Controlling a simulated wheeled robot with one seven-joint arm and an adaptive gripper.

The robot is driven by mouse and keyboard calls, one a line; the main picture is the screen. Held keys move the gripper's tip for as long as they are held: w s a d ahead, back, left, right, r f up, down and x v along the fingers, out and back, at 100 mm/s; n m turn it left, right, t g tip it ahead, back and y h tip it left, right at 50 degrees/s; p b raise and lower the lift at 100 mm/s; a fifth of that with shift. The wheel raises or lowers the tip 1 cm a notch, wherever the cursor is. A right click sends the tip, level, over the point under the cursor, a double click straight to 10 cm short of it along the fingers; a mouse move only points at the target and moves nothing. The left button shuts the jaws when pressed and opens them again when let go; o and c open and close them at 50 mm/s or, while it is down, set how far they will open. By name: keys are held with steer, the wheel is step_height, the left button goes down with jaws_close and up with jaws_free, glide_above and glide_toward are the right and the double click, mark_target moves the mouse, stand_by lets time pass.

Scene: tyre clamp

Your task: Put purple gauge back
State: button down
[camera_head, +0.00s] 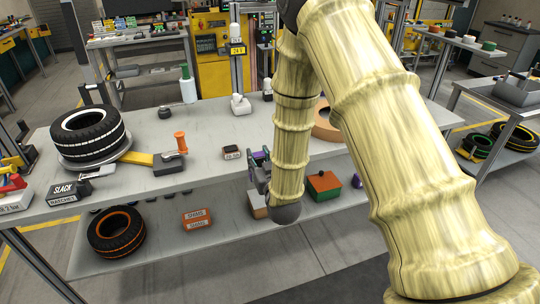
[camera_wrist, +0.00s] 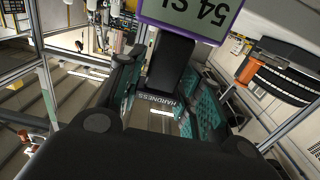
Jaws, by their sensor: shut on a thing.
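The purple gauge (camera_wrist: 190,14) is held in my gripper (camera_wrist: 165,95), between the two teal-padded fingers. Its purple-rimmed display, reading "54 SH", fills the top of the wrist view upside down, and its dark body runs down between the fingers with a "HARDNESS" label beside it. In the head view my gripper (camera_head: 258,172) is in front of the bench's front edge, left of my forearm. There the gauge is mostly hidden.
The grey bench (camera_head: 200,185) carries a tyre (camera_head: 88,132), a yellow clamp arm with an orange knob (camera_head: 181,140), a small dark device (camera_head: 231,152) and a "SLACK RATCHET" block (camera_head: 67,193). A shelf below holds an orange-striped tyre (camera_head: 115,232), a shims box (camera_head: 197,218) and a red-green box (camera_head: 323,185).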

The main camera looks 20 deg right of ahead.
steer(key=r+b, duration=0.1)
steer(key=r, duration=0.1)
steer(key=d+r+b, duration=0.1)
steer(key=r+b, duration=0.1)
steer(key=w+d+r+b, duration=0.1)
steer(key=r, duration=0.1)
steer(key=shift+w+b, duration=0.1)
steer(key=shift+b, duration=0.3)
steer(key=shift+w+r, duration=0.1)
steer(key=shift+w, duration=0.1)
steer(key=w+d+f+p, duration=0.2)
steer(key=w, duration=0.5)
steer(key=w+d+f+p, duration=0.2)
steer(key=w+d+f, duration=0.1)
steer(key=w, duration=0.4)
steer(key=shift+w+d, duration=0.2)
steer(key=shift+w, duration=0.1)
steer(key=c, duration=1)
jaws_free()
steer(key=shift+f, duration=0.15)
steer(key=shift+o, duration=0.2)
